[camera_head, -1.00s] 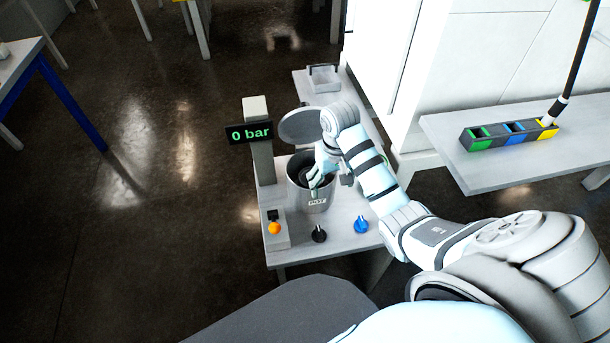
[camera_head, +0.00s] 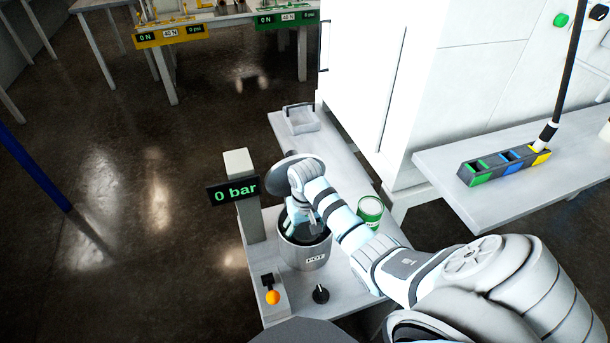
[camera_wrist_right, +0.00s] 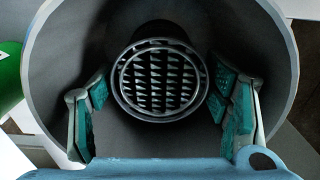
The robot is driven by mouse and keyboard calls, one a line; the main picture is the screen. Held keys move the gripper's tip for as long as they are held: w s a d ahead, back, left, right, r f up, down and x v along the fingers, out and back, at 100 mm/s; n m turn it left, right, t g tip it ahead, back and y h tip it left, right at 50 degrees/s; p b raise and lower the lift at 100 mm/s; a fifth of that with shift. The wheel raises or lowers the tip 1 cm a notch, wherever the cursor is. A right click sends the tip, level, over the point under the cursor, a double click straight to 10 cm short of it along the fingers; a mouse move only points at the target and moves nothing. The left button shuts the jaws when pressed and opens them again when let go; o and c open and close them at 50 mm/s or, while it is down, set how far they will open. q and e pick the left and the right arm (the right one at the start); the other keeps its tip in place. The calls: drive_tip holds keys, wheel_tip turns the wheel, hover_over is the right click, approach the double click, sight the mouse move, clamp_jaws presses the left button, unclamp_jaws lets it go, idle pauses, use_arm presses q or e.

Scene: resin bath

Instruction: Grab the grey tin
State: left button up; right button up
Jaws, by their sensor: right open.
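No tin that is plainly grey shows in either view. A tin with a green side and pale label (camera_head: 370,212) stands on the bench right of the pot; its green side shows at the left edge of the wrist view (camera_wrist_right: 9,78). The grey metal pot (camera_head: 305,260), marked POT, stands open. My right gripper (camera_head: 308,222) reaches into its mouth, open and empty. In the wrist view its fingers (camera_wrist_right: 160,95) are apart, either side of a round, dark grey part with a gridded face (camera_wrist_right: 158,82) inside the pot. My left gripper is out of view.
A post with a "0 bar" display (camera_head: 236,190) stands left of the pot. The raised round lid (camera_head: 283,172) is behind it. An orange button (camera_head: 272,297) and black knob (camera_head: 320,294) are in front.

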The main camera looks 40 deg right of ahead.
wheel_tip(320, 180, down, 3)
drive_tip(key=shift+f+b, duration=0.15)
drive_tip(key=shift+b, duration=0.25)
drive_tip(key=shift+s, duration=0.1)
drive_tip(key=shift+c, duration=0.7)
drive_tip(key=c, duration=1.1)
